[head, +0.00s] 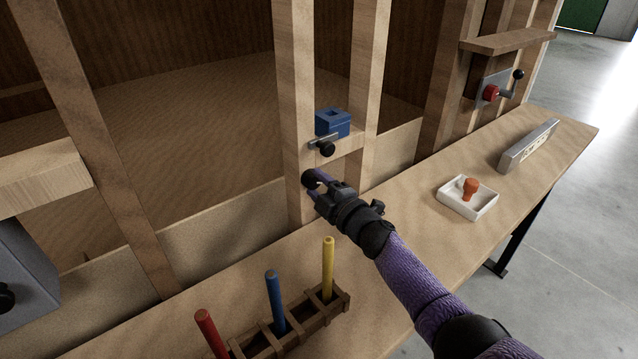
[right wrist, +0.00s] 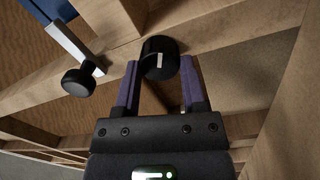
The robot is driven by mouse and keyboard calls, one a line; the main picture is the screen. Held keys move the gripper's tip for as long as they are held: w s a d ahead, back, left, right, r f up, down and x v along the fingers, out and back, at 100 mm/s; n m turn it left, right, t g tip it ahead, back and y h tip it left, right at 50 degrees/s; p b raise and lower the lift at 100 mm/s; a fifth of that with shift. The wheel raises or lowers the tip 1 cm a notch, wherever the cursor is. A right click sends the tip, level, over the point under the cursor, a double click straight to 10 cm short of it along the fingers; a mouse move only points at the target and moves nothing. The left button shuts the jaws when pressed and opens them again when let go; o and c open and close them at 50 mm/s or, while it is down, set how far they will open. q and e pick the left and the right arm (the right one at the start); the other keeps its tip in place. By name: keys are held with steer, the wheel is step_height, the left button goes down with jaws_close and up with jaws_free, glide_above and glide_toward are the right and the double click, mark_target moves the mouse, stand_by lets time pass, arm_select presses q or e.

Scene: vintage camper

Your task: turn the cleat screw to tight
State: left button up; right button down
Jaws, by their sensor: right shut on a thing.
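The cleat screw appears to be the round black knob (head: 308,178) low on the wooden upright. In the right wrist view this knob (right wrist: 160,56) carries a white mark. My right gripper (head: 316,186) is shut on it, with one purple finger on each side in the right wrist view (right wrist: 161,76). The fingers partly hide the knob in the head view. Whether the screw is tight cannot be told. My left gripper is not in view.
Just above sit a blue block (head: 333,122) and a metal bar with another black knob (head: 327,149). A rack (head: 330,304) with red, blue and yellow rods stands in front. A white tray (head: 482,205) with an orange piece and a metal strip (head: 529,146) lie right.

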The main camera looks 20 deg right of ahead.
steer(key=shift+m, duration=0.3)
stand_by(0.4)
steer(key=shift+c, duration=1.9)
jaws_free()
steer(key=shift+o, duration=1.1)
